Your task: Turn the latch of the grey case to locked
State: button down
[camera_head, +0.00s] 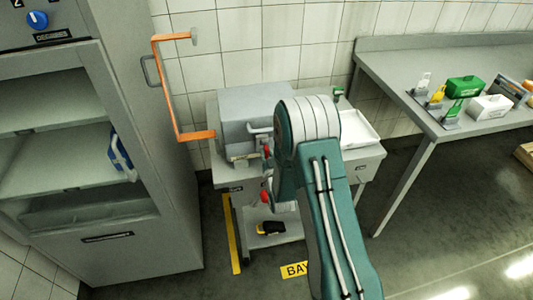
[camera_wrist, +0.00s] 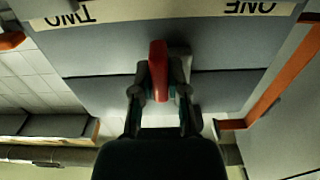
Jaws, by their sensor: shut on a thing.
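The grey case (camera_head: 245,112) stands on a cart near the wall in the head view. Its grey front (camera_wrist: 100,90) fills much of the wrist view, with a dark seam across it. The red latch handle (camera_wrist: 158,62) runs up and down in the wrist picture, between the fingers of my gripper (camera_wrist: 159,88). My gripper is shut on it. A pale strip (camera_wrist: 180,12) with upside-down words TWO and ONE lies at the top edge. In the head view, my arm hides most of the gripper and case front; small red parts show beside it.
An orange frame (camera_head: 156,85) stands left of the case, beside a tall grey cabinet (camera_head: 165,200). A white tray (camera_head: 358,130) lies right on the cart. A bench (camera_head: 400,62) with bottles and boxes stands at right. A yellow-black item (camera_head: 270,228) lies on the lower shelf.

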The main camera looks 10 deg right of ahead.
jog(key=shift+f, duration=0.1)
dwell(0.3)
jog(key=c, duration=0.6)
grip_release()
jog(key=shift+c, duration=0.2)
jog(key=s, duration=1.2)
jog(key=shift+w+a, duration=0.1)
